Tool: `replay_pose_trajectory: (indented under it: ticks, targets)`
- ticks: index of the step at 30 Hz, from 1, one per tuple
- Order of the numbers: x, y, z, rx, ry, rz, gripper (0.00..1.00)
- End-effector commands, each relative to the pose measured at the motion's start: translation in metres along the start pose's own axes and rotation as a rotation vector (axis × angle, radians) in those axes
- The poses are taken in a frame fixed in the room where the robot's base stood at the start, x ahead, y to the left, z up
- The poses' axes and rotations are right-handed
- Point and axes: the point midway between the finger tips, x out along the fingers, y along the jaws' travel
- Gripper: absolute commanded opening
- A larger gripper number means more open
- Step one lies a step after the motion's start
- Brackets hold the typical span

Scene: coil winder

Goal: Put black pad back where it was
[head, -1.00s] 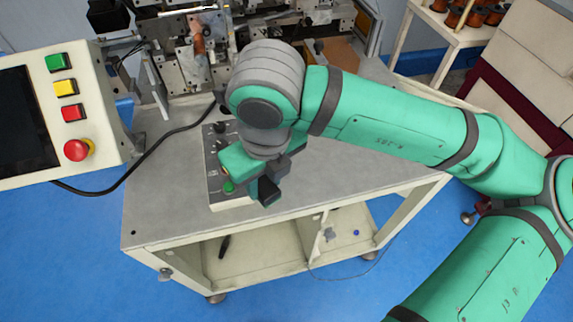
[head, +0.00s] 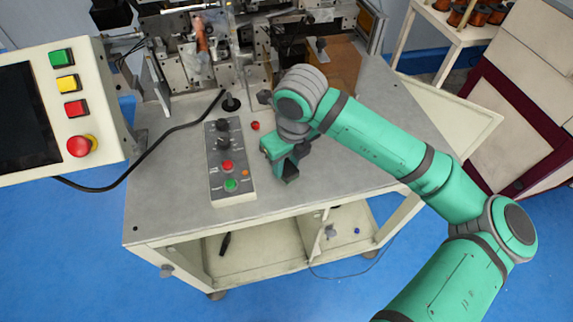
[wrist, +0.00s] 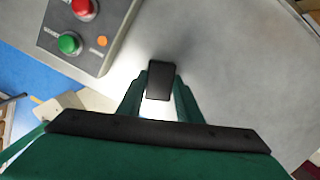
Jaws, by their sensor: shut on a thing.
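My gripper (head: 288,170) is over the grey table top (head: 330,165), just right of the button box. In the wrist view, my gripper (wrist: 160,88) is shut on the black pad (wrist: 160,79), a small dark block between its two green fingers. A dark shadow lies on the table just beyond the pad. In the head view the pad is hard to tell from the dark fingertips. I cannot tell whether the pad touches the table.
The button box (head: 217,150) with knobs, a red and a green button stands left of my gripper. A small red knob (head: 255,126) is behind. The winder machine (head: 215,60) fills the back. A panel with an emergency stop (head: 81,147) is at left. Table right of my gripper is clear.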

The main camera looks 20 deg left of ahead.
Motion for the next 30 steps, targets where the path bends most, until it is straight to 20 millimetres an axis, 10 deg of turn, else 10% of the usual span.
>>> replay_pose_trajectory:
  ticks: [16,17,18,30]
  targets:
    - [0.0146,-0.0001,-0.0026,0.001,0.0,-0.001,0.08]
    - [0.0143,-0.0001,-0.0024,0.001,0.0,-0.001,0.39]
    - [0.0143,-0.0001,-0.0024,0.001,0.0,-0.001,0.49]
    - [0.0096,-0.0001,-0.0017,0.0,-0.001,-0.001,0.51]
